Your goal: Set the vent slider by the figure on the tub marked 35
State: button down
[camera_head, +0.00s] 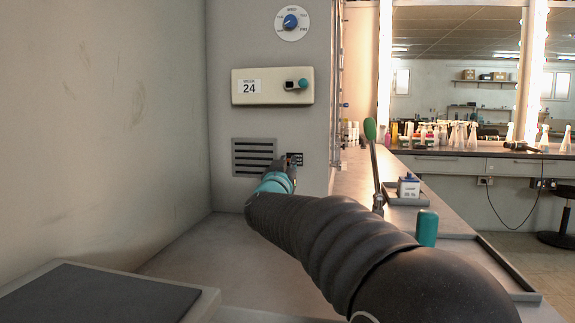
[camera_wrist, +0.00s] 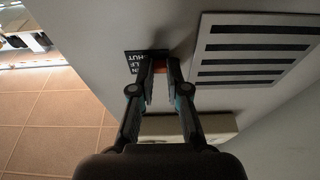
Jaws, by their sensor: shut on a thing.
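The vent (camera_head: 255,157) is a grey plate with dark slots on the wall panel; it also shows in the wrist view (camera_wrist: 255,50). Beside it is a dark label plate (camera_head: 297,159) with white lettering, partly covered by my gripper. In the wrist view the plate (camera_wrist: 134,60) shows only parts of words. My gripper (camera_wrist: 161,70) is shut on a small reddish slider knob (camera_wrist: 160,65) at the plate's edge. In the head view my gripper (camera_head: 289,163) hides the knob. A small white tub (camera_head: 409,189) with a dark lid stands on the counter; its label is too small to read surely.
Above the vent are a cream box (camera_head: 272,87) reading "WEEK 24" with a teal knob, and a blue dial (camera_head: 291,22). A green-tipped lever (camera_head: 372,150) and a teal post (camera_head: 427,228) stand right of my arm. A dark-topped platform (camera_head: 95,295) lies front left.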

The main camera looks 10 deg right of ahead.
jog(key=c, duration=1.2)
grip_release()
jog(key=shift+b+v, duration=0.7)
jog(key=shift+v, duration=2.35)
jog(key=shift+r, duration=0.1)
notch_tip(320, 180, up, 10)
jog(key=shift+f, duration=0.1)
